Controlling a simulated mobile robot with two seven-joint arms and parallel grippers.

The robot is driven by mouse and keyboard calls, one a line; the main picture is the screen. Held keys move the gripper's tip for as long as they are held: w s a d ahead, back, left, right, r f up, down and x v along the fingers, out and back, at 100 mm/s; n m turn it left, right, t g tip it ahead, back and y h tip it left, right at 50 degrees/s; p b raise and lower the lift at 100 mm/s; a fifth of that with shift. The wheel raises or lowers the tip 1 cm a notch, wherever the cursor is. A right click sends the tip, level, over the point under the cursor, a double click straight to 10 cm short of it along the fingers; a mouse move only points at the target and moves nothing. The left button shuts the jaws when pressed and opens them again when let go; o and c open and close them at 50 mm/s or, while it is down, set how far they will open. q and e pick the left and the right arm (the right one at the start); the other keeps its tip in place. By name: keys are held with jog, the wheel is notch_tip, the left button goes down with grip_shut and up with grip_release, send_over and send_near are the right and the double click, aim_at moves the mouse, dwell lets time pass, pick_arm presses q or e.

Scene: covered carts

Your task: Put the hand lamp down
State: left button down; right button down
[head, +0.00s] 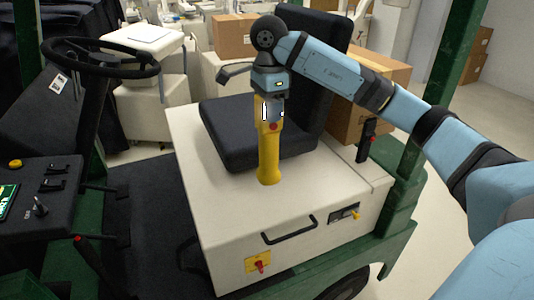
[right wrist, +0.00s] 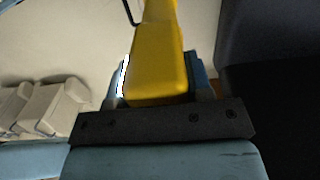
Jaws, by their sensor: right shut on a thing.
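The yellow hand lamp (head: 268,158) is upright over the cream seat box (head: 215,215) of the cart, just in front of the black seat (head: 232,140). My right gripper (head: 273,110) is shut on the upper part of the lamp from above. In the right wrist view the lamp (right wrist: 156,62) sits between the fingers of the right gripper (right wrist: 160,82). The lamp's lower end is at or very near the box top; I cannot tell whether it touches. My left gripper is not in view.
A black handle (head: 289,231) and a red switch on a yellow plate (head: 258,262) are on the box front. A black lever (head: 366,141) stands at the right. The steering wheel (head: 100,60) is at the left. Bare box top lies around the lamp.

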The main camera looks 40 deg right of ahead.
aim_at(268, 149)
notch_tip(268, 149, down, 12)
jog(key=shift+r+p, duration=0.25)
jog(key=shift+p, duration=0.65)
jog(key=shift+w, duration=0.1)
jog(key=shift+f, duration=0.1)
jog(key=c, duration=0.5)
grip_release()
